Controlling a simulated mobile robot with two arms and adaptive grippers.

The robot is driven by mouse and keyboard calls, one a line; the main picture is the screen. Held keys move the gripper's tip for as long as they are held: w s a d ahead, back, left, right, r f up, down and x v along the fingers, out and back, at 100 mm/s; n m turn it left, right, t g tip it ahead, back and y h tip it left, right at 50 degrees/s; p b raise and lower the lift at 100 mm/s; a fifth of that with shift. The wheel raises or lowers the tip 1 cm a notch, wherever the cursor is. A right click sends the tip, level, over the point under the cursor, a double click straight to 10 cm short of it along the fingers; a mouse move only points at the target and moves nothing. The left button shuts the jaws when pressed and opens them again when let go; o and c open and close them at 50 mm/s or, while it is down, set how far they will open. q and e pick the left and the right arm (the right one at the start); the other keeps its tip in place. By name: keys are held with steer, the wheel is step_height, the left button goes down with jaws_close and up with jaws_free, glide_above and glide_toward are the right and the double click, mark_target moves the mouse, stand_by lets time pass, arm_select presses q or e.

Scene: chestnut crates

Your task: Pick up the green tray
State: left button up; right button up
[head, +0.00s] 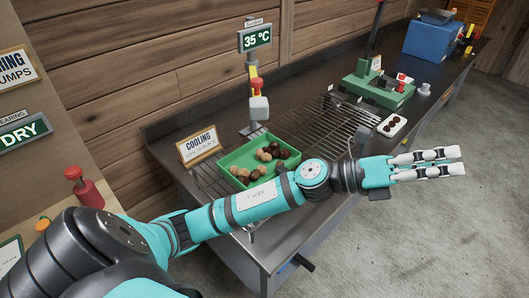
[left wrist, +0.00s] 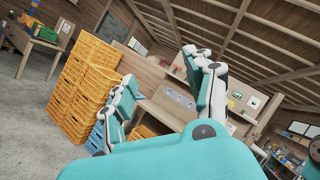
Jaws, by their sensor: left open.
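The green tray (head: 234,157) sits on the wire cooling rack of the metal bench in the head view, holding several brown and dark chestnuts. My left arm passes in front of it and hides part of its near right side. My left gripper (head: 462,161) is open and empty, stretched out past the bench's front edge, to the right of the tray and over the floor. In the left wrist view its open fingers (left wrist: 165,95) point into the room, with nothing between them. My right gripper is not in view.
A "COOLING" sign (head: 198,146) stands behind the tray at left, and a 35 °C display post (head: 257,90) behind it. A green device (head: 378,90) and a blue box (head: 427,41) stand further along the bench. Stacked yellow crates (left wrist: 85,85) show in the left wrist view.

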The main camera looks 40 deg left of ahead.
arm_select(q)
steer(key=s+a+f+m+g+y, duration=0.1)
steer(key=a+f+m+g+y, duration=0.3)
steer(key=f+m+g+y, duration=0.9)
steer(key=w+a+r+m+t+y, duration=0.1)
steer(key=a+r+m+y, duration=0.15)
steer(key=a, duration=1.05)
steer(key=a+r+m+t+y, duration=0.1)
steer(key=a+r+y, duration=0.25)
steer(key=a, duration=0.95)
steer(key=shift+m, duration=0.25)
steer(key=f+p, duration=0.1)
steer(key=f, duration=0.7)
steer(key=f+p, duration=0.1)
steer(key=f, duration=0.3)
steer(key=shift+w+d+p, duration=0.1)
steer(key=shift+d+p, duration=0.2)
steer(key=shift+p, duration=0.05)
steer(key=f, duration=0.1)
steer(key=f+p, duration=0.1)
steer(key=f, duration=0.1)
steer(key=f+p, duration=0.1)
steer(key=shift+w+a+f, duration=0.15)
steer(key=shift+w+f, duration=0.15)
steer(key=shift+f, duration=0.3)
jaws_close()
